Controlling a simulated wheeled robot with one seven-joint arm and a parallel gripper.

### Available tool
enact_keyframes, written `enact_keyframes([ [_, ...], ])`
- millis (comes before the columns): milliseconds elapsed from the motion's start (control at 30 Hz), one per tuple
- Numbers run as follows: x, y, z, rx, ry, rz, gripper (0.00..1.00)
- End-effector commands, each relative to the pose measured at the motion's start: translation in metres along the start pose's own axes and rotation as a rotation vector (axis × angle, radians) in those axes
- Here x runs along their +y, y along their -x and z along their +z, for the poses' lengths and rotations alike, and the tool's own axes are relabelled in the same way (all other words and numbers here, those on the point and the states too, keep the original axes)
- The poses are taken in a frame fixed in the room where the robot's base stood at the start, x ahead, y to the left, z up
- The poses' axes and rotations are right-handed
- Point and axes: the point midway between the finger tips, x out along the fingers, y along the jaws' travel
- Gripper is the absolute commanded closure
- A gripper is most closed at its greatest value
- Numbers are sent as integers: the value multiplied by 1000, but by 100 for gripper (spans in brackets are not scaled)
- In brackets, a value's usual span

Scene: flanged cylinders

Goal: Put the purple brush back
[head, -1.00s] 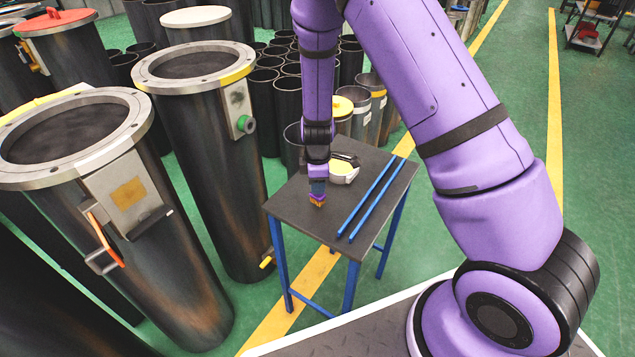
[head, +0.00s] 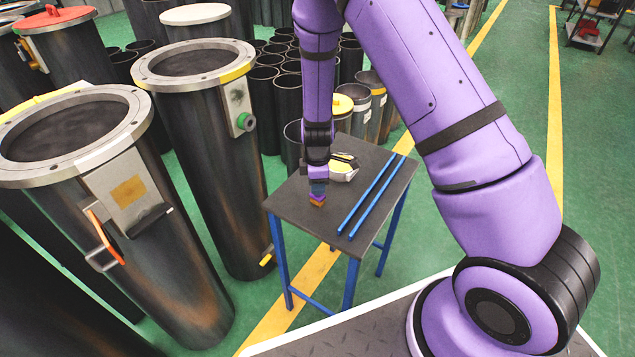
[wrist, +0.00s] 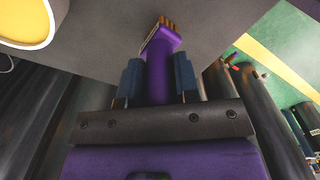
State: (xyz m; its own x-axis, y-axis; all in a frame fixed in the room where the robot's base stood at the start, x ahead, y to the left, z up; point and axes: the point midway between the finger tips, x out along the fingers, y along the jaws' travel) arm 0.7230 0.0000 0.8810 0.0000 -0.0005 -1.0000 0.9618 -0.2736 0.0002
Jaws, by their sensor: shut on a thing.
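The purple brush (wrist: 160,62) is held between the two blue-grey fingers of my gripper (wrist: 159,80) in the wrist view. Its tan bristles (wrist: 168,22) point away from my wrist. In the head view my gripper (head: 318,188) points down over the left part of the small dark table (head: 300,209). The brush (head: 317,199) shows just below the fingers, with its bristle end low at the tabletop. I cannot tell whether it touches the table.
Two blue rods (head: 372,195) lie on the table to the right of my gripper. A grey and yellow item (head: 344,167) lies behind it. Tall flanged cylinders (head: 205,150) stand to the left. The tabletop's front left is bare.

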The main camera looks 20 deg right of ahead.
Motion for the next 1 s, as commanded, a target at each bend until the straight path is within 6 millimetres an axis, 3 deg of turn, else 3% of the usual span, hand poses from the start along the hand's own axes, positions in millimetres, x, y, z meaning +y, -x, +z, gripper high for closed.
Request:
enact_keyframes([
  [33,0,0,0,0,0,0,95],
  [67,0,0,0,0,0,0,69],
  [200,0,0,0,0,0,0,41],
  [567,0,5,0,0,2,1,41],
  [1000,1,77,0,2,2,3,41],
])
